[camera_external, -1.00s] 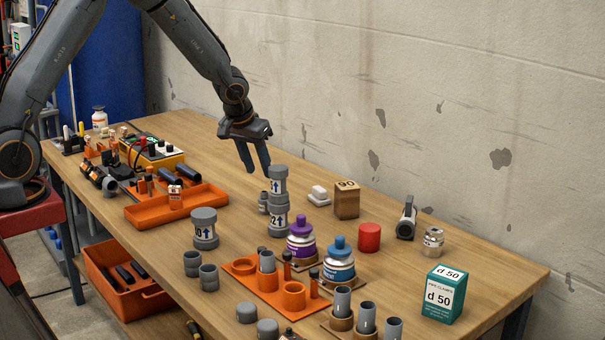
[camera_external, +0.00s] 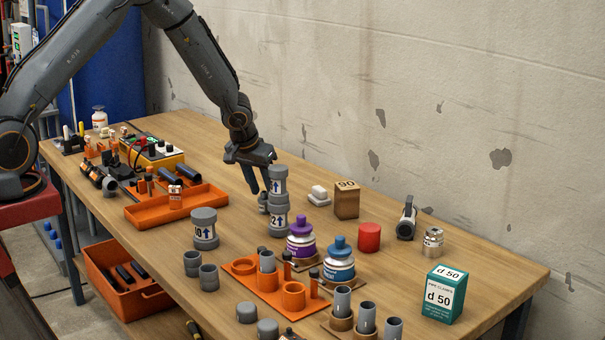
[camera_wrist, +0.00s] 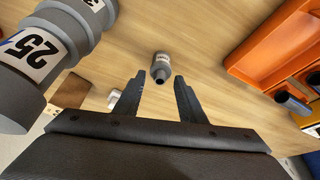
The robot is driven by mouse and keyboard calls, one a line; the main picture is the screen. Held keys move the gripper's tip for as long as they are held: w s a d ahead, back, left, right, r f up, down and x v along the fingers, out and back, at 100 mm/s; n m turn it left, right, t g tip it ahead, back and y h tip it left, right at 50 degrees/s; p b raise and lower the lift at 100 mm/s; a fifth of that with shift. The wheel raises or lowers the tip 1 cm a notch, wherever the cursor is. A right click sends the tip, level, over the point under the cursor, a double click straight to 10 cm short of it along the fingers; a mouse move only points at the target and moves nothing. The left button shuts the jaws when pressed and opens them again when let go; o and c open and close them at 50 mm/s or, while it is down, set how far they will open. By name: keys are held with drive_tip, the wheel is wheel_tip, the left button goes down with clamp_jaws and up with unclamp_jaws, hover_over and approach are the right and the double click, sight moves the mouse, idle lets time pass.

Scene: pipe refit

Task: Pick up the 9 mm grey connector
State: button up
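A small grey connector (camera_wrist: 161,70) with a pale label lies on the bench in the wrist view, just beyond and between my fingertips. Its label is too small to read. In the external view it shows as a small grey piece (camera_external: 263,208) beside the stacked grey fittings, partly hidden by them and my fingers. My gripper (camera_wrist: 158,84) is open and empty, its two dark fingers spread. In the external view my gripper (camera_external: 263,190) hangs low, right behind the stack.
A tall stack of grey fittings (camera_external: 279,215) stands close beside my gripper; its "25" label (camera_wrist: 30,52) shows in the wrist view. An orange tray (camera_external: 147,214) lies to the left. Purple-capped (camera_external: 301,243) and blue-capped (camera_external: 340,265) bottles stand in front. Bare wood surrounds the connector.

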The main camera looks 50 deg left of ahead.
clamp_jaws()
